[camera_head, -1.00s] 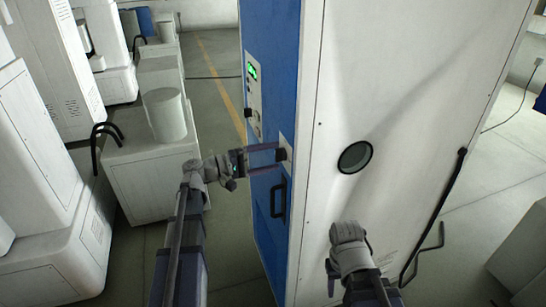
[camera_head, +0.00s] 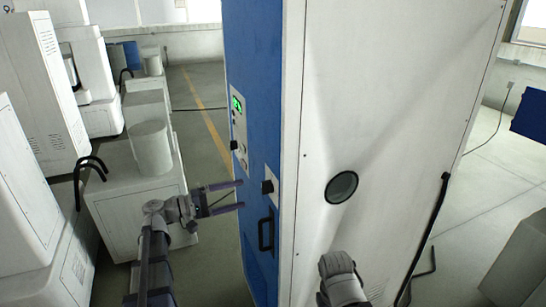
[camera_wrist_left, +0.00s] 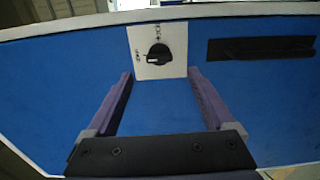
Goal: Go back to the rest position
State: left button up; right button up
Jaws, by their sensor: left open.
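My left gripper (camera_head: 240,194) is open and empty, its two purple fingers pointing right toward the blue front of a tall cabinet (camera_head: 262,100). It is apart from a black knob (camera_head: 267,187) on a small white plate. In the left wrist view the knob (camera_wrist_left: 158,54) sits ahead, beyond and between the open fingers (camera_wrist_left: 160,95). My right arm (camera_head: 342,280) shows at the bottom, in front of the cabinet's white side; its fingertips are not visible.
The cabinet has a green-lit panel (camera_head: 238,105), a black handle (camera_head: 265,234) and a round dark port (camera_head: 341,187) on its white side. White machines (camera_head: 45,95) and a box with a cylinder (camera_head: 150,148) stand at left. Open floor (camera_head: 205,110) lies between.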

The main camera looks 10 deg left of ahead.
pick_arm(q)
jog(key=s+d+f+m+g+y, duration=0.2)
jog(key=s+d+f+g+y, duration=0.1)
jog(key=d+f, duration=0.3)
jog(key=s+d+f+m+g+y, duration=0.1)
jog(key=s+d+f+g+y, duration=0.15)
jog(key=d+f, duration=0.4)
jog(key=s+a+f+m+g+y, duration=0.4)
jog(key=s+f+y, duration=0.5)
jog(key=s+d+m+y, duration=0.1)
jog(key=s+d+m, duration=0.2)
jog(key=d, duration=0.8)
jog(key=shift+s+f+m+g+y, duration=0.15)
jog(key=shift+s+m+g+y, duration=0.25)
jog(key=shift+s, duration=0.75)
